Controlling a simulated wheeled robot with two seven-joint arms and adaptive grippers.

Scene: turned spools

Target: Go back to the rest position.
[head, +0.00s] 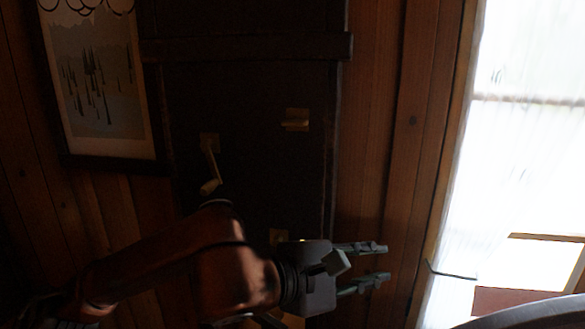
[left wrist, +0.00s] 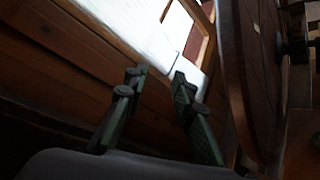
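My left gripper (head: 377,265) is in the lower middle of the head view, its arm coming in from the left. Its two fingers point right and stand apart with nothing between them. In the left wrist view the same two green-grey fingers (left wrist: 157,85) are spread, with only the wall and window behind them. My right gripper does not show in either view.
A dark wooden cabinet or door (head: 245,90) with brass-coloured fittings stands behind the arm. A framed picture (head: 98,85) hangs at left. A bright window (head: 525,130) is at right. A round-edged dark wooden surface (left wrist: 255,75) is close to the gripper's right in the left wrist view.

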